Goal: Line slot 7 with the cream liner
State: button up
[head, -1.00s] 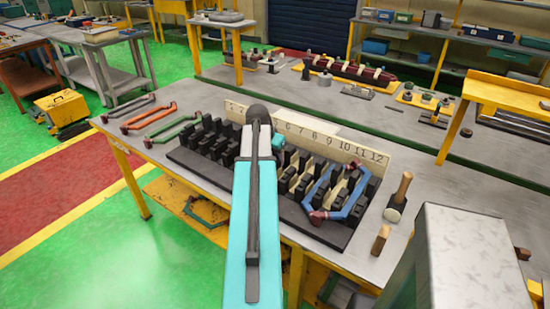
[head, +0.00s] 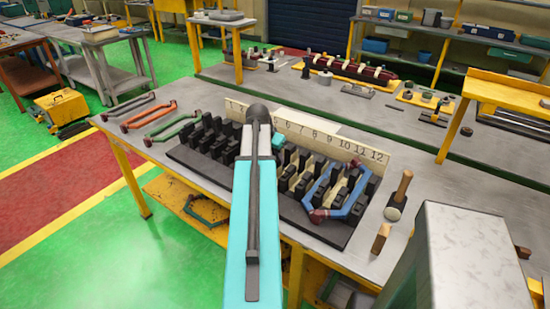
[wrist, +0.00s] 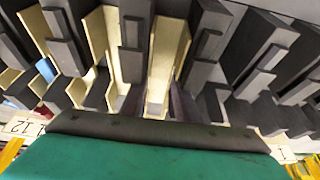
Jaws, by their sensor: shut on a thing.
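The black stator block (head: 190,160) lies on the bench with rows of black teeth and a cream number strip (head: 340,146) behind it. Cream liners (head: 292,169) stand in several slots on its right half. My arm hides my gripper and the middle slots in the head view. In the wrist view my gripper (wrist: 158,108) is mostly covered by my teal housing. Its jaws are shut on a cream liner (wrist: 157,92), which lies between two black teeth. How deep it sits, and its slot number, cannot be told.
A blue coil (head: 350,204) sits over teeth at the block's right end. The bench's front edge is close.

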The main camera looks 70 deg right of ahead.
jog(key=shift+f, duration=0.3)
dwell(0.4)
jog(key=o, duration=0.9)
jog(key=shift+r+p, duration=0.4)
jog(key=shift+r, duration=0.45)
notch_tip(320, 180, up, 7)
jog(key=p, duration=0.4)
jog(key=shift+r, duration=0.2)
dwell(0.7)
jog(key=shift+a+r, duration=0.1)
jog(key=shift+r, duration=0.05)
jog(key=shift+b+v, duration=1.65)
jog(key=shift+v, duration=5.05)
